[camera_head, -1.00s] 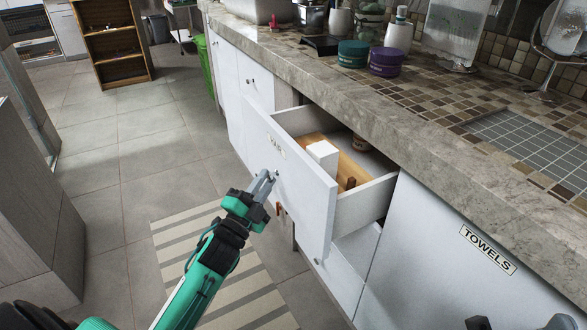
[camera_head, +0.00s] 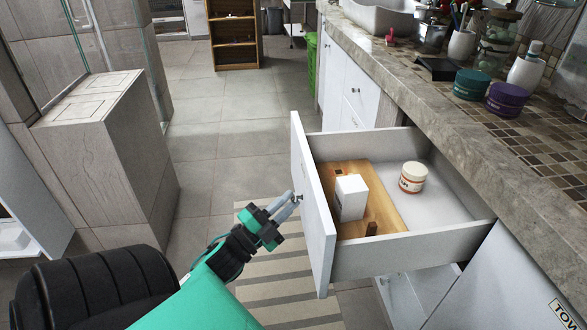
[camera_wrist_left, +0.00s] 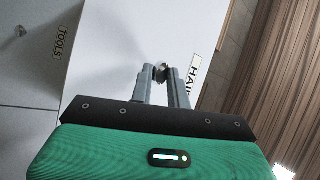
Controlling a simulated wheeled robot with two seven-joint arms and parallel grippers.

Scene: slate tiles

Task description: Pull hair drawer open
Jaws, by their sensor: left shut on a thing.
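The hair drawer (camera_head: 313,215) stands far out from the white cabinet under the stone counter. Inside it are a wooden tray (camera_head: 381,204), a white box (camera_head: 350,198), a white jar with an orange band (camera_head: 413,177) and a small brown item (camera_head: 371,229). My left gripper (camera_head: 294,199) is at the drawer's front, shut on its small dark knob; the wrist view shows the knob (camera_wrist_left: 161,70) between the two fingertips, beside the HAIR label (camera_wrist_left: 193,75). The drawer's front face is mostly turned away in the head view. My right gripper is not in view.
The counter (camera_head: 470,125) holds a teal jar (camera_head: 471,84), a purple jar (camera_head: 506,99) and bottles along the right. A grey cabinet block (camera_head: 105,150) stands at the left. Tiled floor and a striped rug (camera_head: 290,285) lie before the drawer.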

